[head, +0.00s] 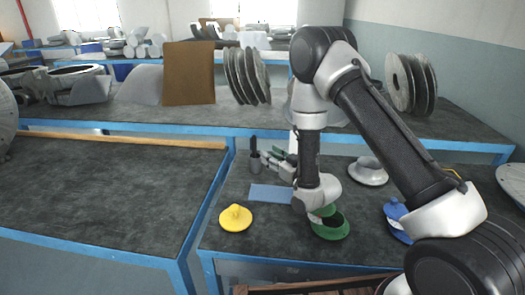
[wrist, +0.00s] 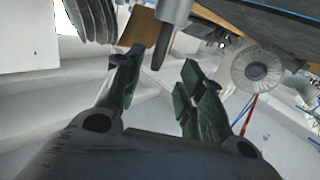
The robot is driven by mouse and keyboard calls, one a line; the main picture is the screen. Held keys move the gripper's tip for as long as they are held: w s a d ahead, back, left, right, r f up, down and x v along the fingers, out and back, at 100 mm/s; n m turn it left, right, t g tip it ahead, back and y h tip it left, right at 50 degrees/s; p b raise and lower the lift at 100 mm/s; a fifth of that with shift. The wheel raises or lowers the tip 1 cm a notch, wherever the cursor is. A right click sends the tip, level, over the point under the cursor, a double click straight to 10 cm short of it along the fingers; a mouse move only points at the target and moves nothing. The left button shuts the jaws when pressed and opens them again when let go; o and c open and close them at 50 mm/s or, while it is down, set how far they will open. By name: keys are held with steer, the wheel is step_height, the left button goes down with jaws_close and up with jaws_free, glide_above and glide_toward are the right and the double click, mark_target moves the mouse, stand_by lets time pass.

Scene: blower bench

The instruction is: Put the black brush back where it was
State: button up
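The black brush (head: 253,145) stands upright in a small grey cup (head: 255,164) on the dark bench, its dark handle upward. My gripper (head: 270,159) is just right of the cup, low over the bench, with its fingers toward it. In the wrist view, which looks turned over, the grey cup (wrist: 175,9) is at the top and the dark brush handle (wrist: 162,48) hangs down from it. The handle is near the gap between the green-padded fingers (wrist: 158,75). The fingers are apart, with visible space on both sides of the handle. The brush's lower end is hidden in the cup.
A blue mat (head: 270,194) lies in front of my gripper. A yellow knobbed disc (head: 236,218), a green ring-shaped piece (head: 331,232), a blue piece (head: 397,212) and a pale flanged piece (head: 368,174) surround my arm. A raised shelf with grey discs (head: 246,76) is behind.

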steer(key=s+d+r+m+g+h, duration=0.35)
steer(key=d+r+h, duration=0.35)
steer(key=d+r, duration=1)
steer(key=s+d+r+m+g+h, duration=0.1)
steer(key=s+d+r+g, duration=0.1)
steer(key=s, duration=0.9)
steer(key=s+d+r+m+g+h, duration=0.1)
steer(key=s+d, duration=0.4)
steer(key=s, duration=0.6)
steer(key=s+d+r+m+g+h, duration=0.1)
steer(key=s+d+r+g, duration=0.2)
steer(key=s, duration=0.8)
steer(key=shift+s+d+r+g, duration=0.2)
steer(key=shift+s+r+g, duration=0.1)
steer(key=shift+r+g, duration=0.35)
steer(key=shift+c, duration=0.5)
